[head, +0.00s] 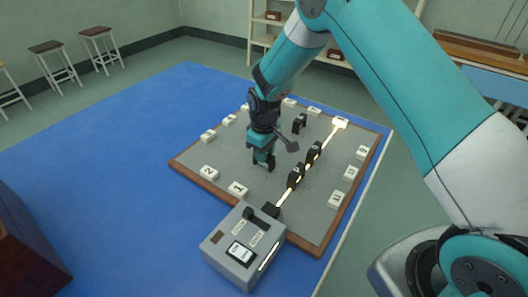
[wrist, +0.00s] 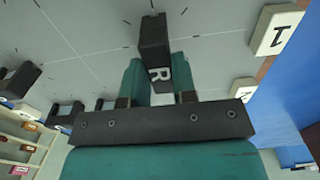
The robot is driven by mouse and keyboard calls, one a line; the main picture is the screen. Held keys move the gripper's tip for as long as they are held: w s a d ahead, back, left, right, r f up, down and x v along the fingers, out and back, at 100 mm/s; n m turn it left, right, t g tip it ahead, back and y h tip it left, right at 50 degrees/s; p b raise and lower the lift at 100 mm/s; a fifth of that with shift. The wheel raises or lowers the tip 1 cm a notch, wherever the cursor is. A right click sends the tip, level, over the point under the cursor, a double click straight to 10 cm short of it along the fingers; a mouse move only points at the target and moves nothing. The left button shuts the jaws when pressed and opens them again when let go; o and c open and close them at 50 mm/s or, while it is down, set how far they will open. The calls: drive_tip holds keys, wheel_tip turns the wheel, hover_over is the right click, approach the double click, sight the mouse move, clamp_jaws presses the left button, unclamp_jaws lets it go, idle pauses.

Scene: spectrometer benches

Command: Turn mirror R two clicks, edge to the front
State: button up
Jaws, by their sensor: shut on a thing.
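Mirror R is a black upright block with a white R on its end, seen in the wrist view (wrist: 153,40). It stands between the two teal fingers of my gripper (wrist: 158,84), which are shut on it. In the head view my gripper (head: 263,163) points down onto the left-middle part of the grey board (head: 225,168). There the mirror is mostly hidden by the fingers, and its edge direction cannot be told.
Two black blocks (head: 296,175) (head: 313,152) stand close on the right, along a bright beam from the grey box (head: 243,247) to a lit white tile (head: 340,122). Another black block (head: 299,123) stands behind. White numbered tiles, such as tile 1 (head: 238,189), line the board's edges.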

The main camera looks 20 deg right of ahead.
drive_tip(key=shift+r, duration=0.1)
drive_tip(key=o, duration=0.9)
drive_tip(key=shift+r, duration=0.1)
wheel_tip(320, 180, up, 17)
drive_tip(key=shift+r+b, duration=0.1)
drive_tip(key=shift+b, duration=1)
